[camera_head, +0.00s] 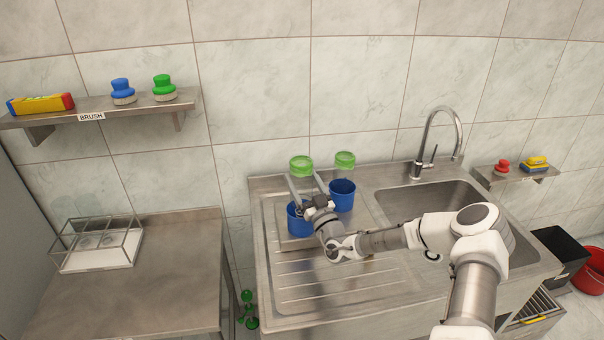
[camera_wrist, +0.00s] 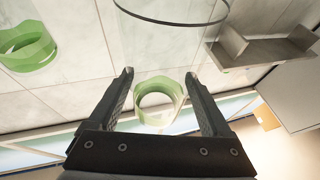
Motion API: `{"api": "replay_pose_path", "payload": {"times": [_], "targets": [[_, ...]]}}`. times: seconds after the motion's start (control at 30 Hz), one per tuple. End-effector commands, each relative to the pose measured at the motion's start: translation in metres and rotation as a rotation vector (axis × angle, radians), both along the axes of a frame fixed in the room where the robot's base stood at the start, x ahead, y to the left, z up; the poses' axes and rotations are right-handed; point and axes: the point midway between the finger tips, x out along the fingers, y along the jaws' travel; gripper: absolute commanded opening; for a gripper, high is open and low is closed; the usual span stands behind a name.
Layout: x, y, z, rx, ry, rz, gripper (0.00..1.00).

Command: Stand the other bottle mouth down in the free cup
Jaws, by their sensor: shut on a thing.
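A clear bottle with a green band (camera_head: 301,164) is upright in line with the left blue cup (camera_head: 295,222), its green end up. My gripper (camera_head: 305,182) is shut on its clear body, one finger on each side. The wrist view shows the green band (camera_wrist: 158,86) between the fingertips (camera_wrist: 160,75). The clear lower end is hard to see, so I cannot tell whether it is inside the cup. The other bottle (camera_head: 345,160) stands green end up in the right blue cup (camera_head: 342,197); a green band (camera_wrist: 27,46) also shows at the wrist view's left.
A steel table (camera_head: 160,285) with a clear-sided box (camera_head: 100,245) is at left. Wall shelves hold brushes. The front drainboard is clear.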

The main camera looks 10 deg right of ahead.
Motion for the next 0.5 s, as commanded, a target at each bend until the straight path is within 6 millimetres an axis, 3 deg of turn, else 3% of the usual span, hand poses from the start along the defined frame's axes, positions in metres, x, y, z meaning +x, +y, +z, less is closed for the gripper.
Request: {"api": "replay_pose_path", "payload": {"times": [0.03,0.17,0.5], "targets": [[0.000,0.000,-0.019,0.001,0.000,-0.001,0.30],[0.000,0.000,-0.036,0.001,0.000,-0.001,0.30],[0.000,0.000,-0.038,0.000,0.000,0.001,0.30]]}}
